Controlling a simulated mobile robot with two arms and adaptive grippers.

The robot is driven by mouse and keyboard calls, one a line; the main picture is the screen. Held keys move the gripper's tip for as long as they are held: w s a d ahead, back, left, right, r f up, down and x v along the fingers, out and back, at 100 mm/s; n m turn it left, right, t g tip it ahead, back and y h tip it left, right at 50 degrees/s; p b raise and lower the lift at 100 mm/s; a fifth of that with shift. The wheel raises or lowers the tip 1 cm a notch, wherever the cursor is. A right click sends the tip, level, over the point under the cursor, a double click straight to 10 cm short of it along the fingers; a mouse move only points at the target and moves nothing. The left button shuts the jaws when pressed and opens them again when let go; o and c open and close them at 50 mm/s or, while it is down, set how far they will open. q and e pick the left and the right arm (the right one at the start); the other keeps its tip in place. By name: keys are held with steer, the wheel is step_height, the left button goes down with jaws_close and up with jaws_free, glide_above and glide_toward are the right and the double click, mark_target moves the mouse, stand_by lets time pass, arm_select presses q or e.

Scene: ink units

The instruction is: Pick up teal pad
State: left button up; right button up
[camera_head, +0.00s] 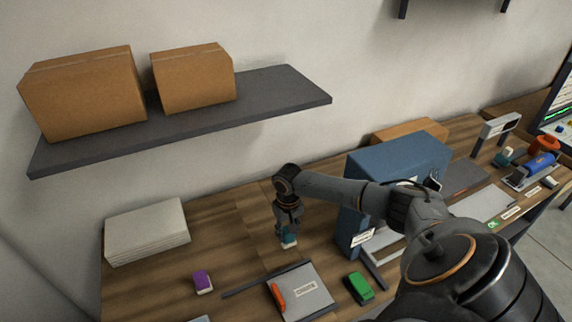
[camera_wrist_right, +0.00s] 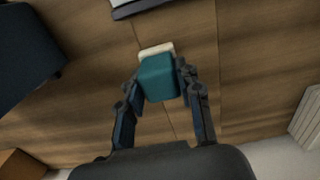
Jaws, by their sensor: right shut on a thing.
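The teal pad (camera_wrist_right: 158,78) is a small teal block with a pale base, between the fingers of my right gripper (camera_wrist_right: 160,88) in the right wrist view. The fingers press on its two sides. In the head view my right gripper (camera_head: 288,232) points down over the wooden table, with the teal pad (camera_head: 289,241) at its tips, at or just above the tabletop. I cannot tell whether its base touches the wood. My left gripper is not in view.
A purple block (camera_head: 202,281), a grey tray (camera_head: 318,297) with an orange item (camera_head: 278,296) and a green block (camera_head: 360,288) lie in front. A blue box (camera_head: 400,165) stands right of the gripper. White paper (camera_head: 147,232) is stacked at left. A shelf (camera_head: 280,95) with cartons hangs above.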

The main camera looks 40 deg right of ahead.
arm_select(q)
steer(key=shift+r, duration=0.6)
arm_select(e)
steer(key=s+d+r, duration=0.6)
steer(key=s+r, duration=0.3)
steer(key=s, duration=0.3)
steer(key=shift+d, duration=0.1)
